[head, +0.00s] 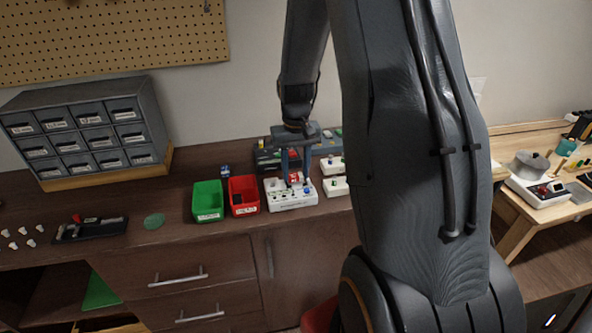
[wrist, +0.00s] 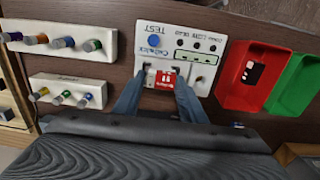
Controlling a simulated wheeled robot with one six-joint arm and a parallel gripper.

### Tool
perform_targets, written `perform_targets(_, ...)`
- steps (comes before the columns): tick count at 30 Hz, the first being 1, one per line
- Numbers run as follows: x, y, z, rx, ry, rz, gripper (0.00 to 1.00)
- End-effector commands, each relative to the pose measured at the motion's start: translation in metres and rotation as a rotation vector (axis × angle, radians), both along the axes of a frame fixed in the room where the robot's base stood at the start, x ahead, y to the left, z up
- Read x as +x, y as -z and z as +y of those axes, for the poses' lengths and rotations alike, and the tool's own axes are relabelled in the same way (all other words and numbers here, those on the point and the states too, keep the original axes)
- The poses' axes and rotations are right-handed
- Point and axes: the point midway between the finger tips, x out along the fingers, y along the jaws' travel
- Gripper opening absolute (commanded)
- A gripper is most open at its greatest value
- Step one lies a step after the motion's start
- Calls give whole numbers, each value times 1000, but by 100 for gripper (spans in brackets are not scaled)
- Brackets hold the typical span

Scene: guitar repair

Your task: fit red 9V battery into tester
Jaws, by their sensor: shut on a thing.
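The battery tester (head: 292,204) is a white box on the brown counter, beside the red bin. In the wrist view the tester (wrist: 204,58) shows a blue TEST button, small dark lamps and a green strip. My gripper (wrist: 162,77) points down at the tester with a finger on either side of the red 9V battery (wrist: 165,80), shut on it. The battery is over the tester's near part; I cannot tell whether it is seated or just above. In the head view my gripper (head: 296,180) is at the tester, and the battery is too small to make out clearly.
A red bin (head: 244,209) with dark contents and a green bin (head: 207,215) stand left of the tester. White racks (wrist: 65,53) with several knobbed parts stand close on its other side. Grey drawers (head: 85,125) stand further left. The counter's front edge is near.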

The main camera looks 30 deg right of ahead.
Motion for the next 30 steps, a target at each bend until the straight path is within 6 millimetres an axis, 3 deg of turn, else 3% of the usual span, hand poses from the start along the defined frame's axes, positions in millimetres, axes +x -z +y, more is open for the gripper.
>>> perform_targets(12, 0, 6, 0, 0, 0, 0, 20)
perform_targets(30, 0, 0, 0, 0, 0, 0, 20)
